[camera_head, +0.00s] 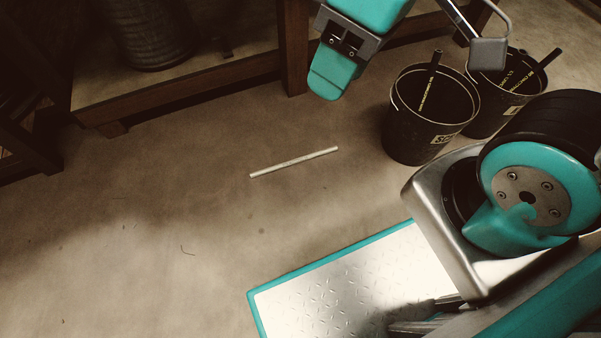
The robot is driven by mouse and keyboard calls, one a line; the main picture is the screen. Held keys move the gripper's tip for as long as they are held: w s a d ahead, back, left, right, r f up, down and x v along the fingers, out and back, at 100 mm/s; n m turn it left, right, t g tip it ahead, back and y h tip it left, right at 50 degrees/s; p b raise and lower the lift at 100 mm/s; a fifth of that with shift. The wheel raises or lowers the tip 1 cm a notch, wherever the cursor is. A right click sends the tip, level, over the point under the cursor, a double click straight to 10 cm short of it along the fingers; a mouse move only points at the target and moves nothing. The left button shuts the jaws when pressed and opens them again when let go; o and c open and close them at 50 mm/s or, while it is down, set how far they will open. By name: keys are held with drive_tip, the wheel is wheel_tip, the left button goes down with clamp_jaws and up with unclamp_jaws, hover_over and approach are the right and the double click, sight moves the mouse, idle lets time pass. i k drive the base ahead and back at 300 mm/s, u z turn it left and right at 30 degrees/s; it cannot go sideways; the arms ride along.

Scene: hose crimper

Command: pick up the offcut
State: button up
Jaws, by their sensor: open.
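A thin, straight, pale rod, which looks like the offcut (293,162), lies flat on the concrete floor near the middle of the view. It is tilted slightly, with its right end higher in the picture. Nothing touches it. My gripper (413,315) shows only in part at the bottom edge, over my tread plate, below and to the right of the rod. Its dark metal fingers are apart and nothing shows between them. My arm hides the rest of it.
Two black buckets (394,128) (482,126) stand to the right of the rod, each with a dark hose piece sticking out. A wooden bench (190,92) stands behind. A teal and grey machine part (330,78) overhangs above. The floor left of the rod is clear.

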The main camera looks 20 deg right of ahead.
sight(298, 160)
drive_tip(key=k, duration=0.2)
drive_tip(key=u, duration=1.55)
drive_tip(key=i, duration=1.2)
drive_tip(key=z, duration=2.75)
